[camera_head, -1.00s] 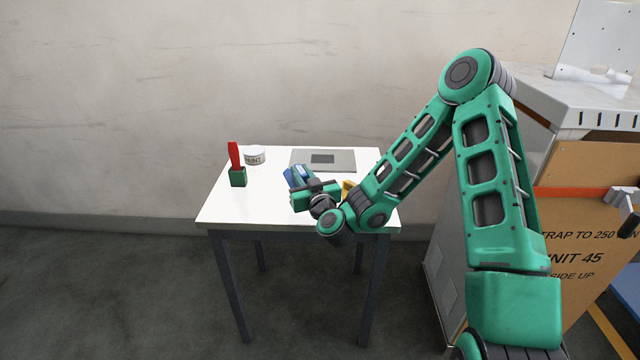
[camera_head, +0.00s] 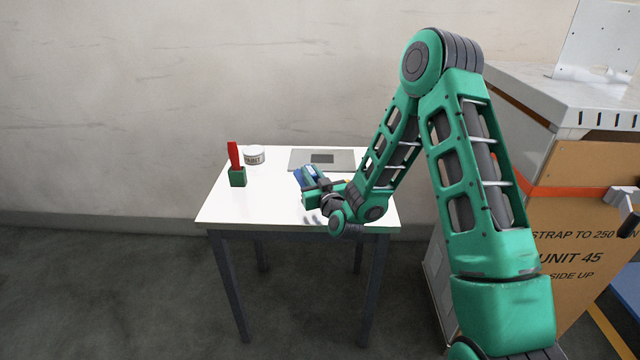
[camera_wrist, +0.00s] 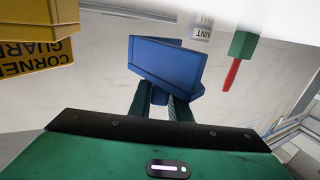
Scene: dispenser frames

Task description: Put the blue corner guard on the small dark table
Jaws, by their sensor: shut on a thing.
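My gripper (camera_wrist: 160,97) is shut on the blue corner guard (camera_wrist: 168,60), an angled blue piece. The wrist view shows the guard between and beyond the fingertips. In the head view my gripper (camera_head: 314,184) is above the right half of a white-topped table (camera_head: 260,205) with dark legs, and the guard (camera_head: 298,177) shows at its far left side, partly hidden. I cannot tell the guard's exact height over the top. No small dark table shows in either view.
A yellow box lettered "CORNER GUARD" (camera_wrist: 38,35) is close by in the wrist view. The table also bears a red-handled tool in a green block (camera_head: 236,170), a white paint tin (camera_head: 254,155) and a grey plate (camera_head: 335,160). A strapped carton (camera_head: 580,220) stands right.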

